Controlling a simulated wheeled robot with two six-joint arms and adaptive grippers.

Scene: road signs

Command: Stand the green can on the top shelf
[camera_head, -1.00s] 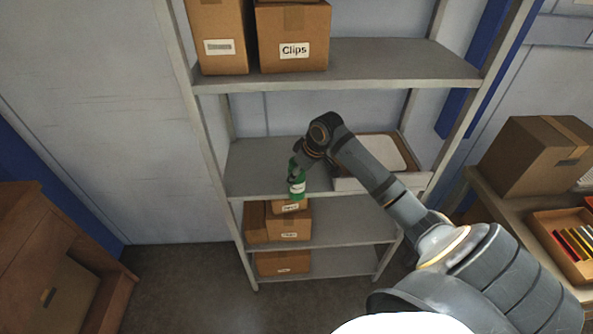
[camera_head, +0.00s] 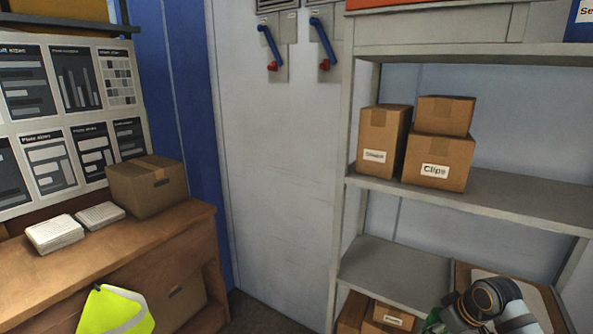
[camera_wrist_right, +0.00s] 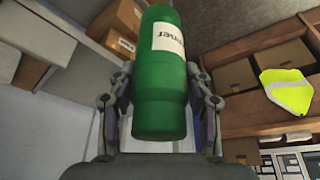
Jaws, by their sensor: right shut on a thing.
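The green can (camera_wrist_right: 160,105) with a white label fills the middle of the right wrist view, between the fingers of my right gripper (camera_wrist_right: 163,110). The gripper is shut on it. The top shelf (camera_head: 450,54) in the head view runs along the upper right, well above the can. My left gripper is not in view.
The top shelf carries a grey box (camera_head: 440,30) and a blue item (camera_head: 580,22). The shelf below holds cardboard boxes (camera_head: 437,160) at its left, with bare room (camera_head: 520,200) to the right. A wooden cabinet (camera_head: 130,250) with boxes stands at left.

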